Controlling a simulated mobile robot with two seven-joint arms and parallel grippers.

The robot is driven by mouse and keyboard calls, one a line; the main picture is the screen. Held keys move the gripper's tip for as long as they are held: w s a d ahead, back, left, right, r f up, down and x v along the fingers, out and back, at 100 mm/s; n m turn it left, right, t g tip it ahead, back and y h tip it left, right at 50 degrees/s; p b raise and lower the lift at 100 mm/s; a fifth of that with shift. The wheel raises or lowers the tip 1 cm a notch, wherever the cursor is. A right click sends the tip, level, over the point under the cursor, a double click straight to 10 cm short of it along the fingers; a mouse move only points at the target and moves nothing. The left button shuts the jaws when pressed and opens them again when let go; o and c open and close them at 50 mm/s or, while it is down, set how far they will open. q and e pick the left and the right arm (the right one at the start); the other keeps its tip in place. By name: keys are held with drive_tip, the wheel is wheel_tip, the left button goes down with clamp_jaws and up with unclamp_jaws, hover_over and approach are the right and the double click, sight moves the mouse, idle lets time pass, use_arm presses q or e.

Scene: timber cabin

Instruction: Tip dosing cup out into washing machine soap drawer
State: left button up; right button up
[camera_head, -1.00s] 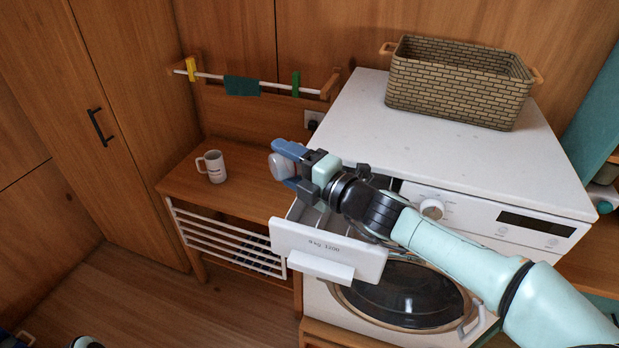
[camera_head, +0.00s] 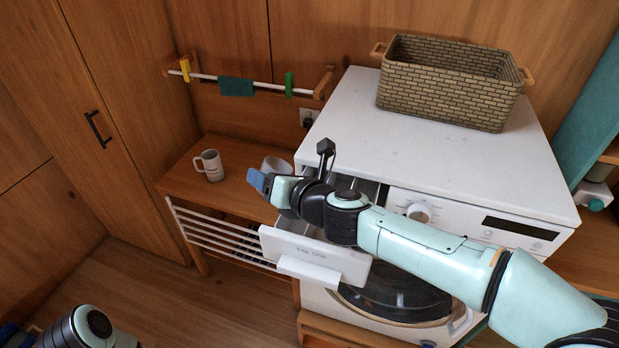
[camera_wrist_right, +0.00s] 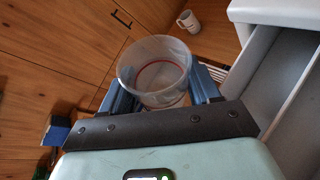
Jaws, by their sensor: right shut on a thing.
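The clear dosing cup (camera_wrist_right: 152,68), with a red ring line, is between the blue fingers of my right gripper (camera_wrist_right: 163,86), which is shut on it. I cannot tell what is inside the cup. In the head view the cup (camera_head: 277,164) shows partly behind my right gripper (camera_head: 262,182). The soap drawer (camera_head: 312,254) is pulled out of the white washing machine (camera_head: 440,165). The gripper is over the drawer's left side, with the cup toward the bench. The drawer's compartments (camera_wrist_right: 285,85) lie to the right of the cup in the wrist view. My left gripper is out of view.
A white mug (camera_head: 210,166) stands on the wooden bench (camera_head: 235,195) left of the machine. A woven basket (camera_head: 448,85) sits on the machine top. A rail with pegs and a green cloth (camera_head: 237,87) is on the back wall. The machine top's front is clear.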

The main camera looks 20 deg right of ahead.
drive_tip(key=shift+s+a+r+n+h+p, duration=0.1)
drive_tip(key=shift+s+a+n+h+p, duration=0.15)
drive_tip(key=shift+s+a+n+h, duration=0.25)
drive_tip(key=shift+s+a+n+h+p, duration=0.25)
drive_tip(key=shift+s+a+n, duration=0.1)
drive_tip(key=shift+a+n, duration=0.3)
drive_tip(key=shift+w+a+f+n+h, duration=0.25)
drive_tip(key=shift+w+a+f+n, duration=0.1)
drive_tip(key=shift+w, duration=0.1)
drive_tip(key=shift+s+a+n+h, duration=0.4)
drive_tip(key=shift+n+h, duration=0.1)
drive_tip(key=shift+w, duration=0.1)
